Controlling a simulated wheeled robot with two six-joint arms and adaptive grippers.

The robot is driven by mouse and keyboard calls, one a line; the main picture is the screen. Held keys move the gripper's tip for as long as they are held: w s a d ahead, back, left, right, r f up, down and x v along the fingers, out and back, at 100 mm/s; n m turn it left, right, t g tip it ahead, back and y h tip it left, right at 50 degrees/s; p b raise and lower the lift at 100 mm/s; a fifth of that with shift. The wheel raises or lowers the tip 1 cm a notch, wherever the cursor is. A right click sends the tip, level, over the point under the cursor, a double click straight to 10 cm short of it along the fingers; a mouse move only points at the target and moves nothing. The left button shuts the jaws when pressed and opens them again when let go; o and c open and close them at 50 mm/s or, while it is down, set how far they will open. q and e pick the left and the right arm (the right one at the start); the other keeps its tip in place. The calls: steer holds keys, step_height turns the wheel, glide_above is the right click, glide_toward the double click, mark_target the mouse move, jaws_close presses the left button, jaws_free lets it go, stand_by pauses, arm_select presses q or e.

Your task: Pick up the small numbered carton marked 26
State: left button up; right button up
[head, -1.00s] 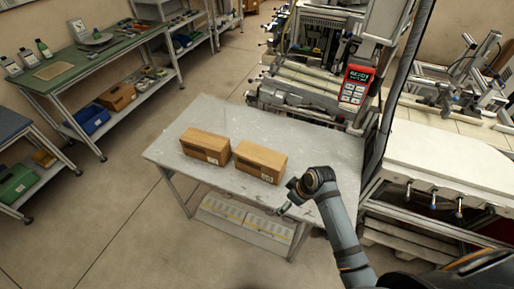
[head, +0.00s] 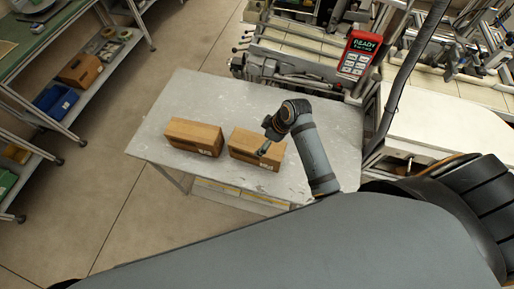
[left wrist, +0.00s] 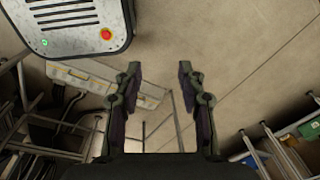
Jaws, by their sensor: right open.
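Two brown cardboard cartons stand on the grey table (head: 190,89). The left carton (head: 192,136) and the right carton (head: 252,143) have small dark markings on their front faces, too small for me to read, so I cannot tell which is 26. My right gripper (head: 263,151) is open at the right end of the right carton and hides part of it. I cannot tell whether it touches the carton. My left gripper (left wrist: 159,74) shows only in the left wrist view, open and empty above the floor.
A red handheld device marked READY (head: 360,54) hangs by the machine behind the table. Shelving with a blue bin (head: 55,102) and a brown box (head: 80,70) stands at left. A white worktop (head: 450,130) is at right. The table's left and back parts are clear.

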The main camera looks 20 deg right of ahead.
mark_target(257, 143)
steer(key=shift+w+f, duration=0.25)
steer(key=shift+w, duration=0.05)
steer(key=shift+p+x, duration=1)
steer(key=shift+x, duration=0.2)
steer(key=x, duration=0.2)
steer(key=shift+a+f, duration=0.25)
steer(key=shift+f, duration=0.05)
steer(key=shift+w, duration=0.1)
arm_select(q)
steer(key=w+r, duration=0.2)
steer(key=shift+w+r, duration=0.2)
steer(key=shift+w, duration=0.2)
arm_select(e)
steer(key=c, duration=1.7)
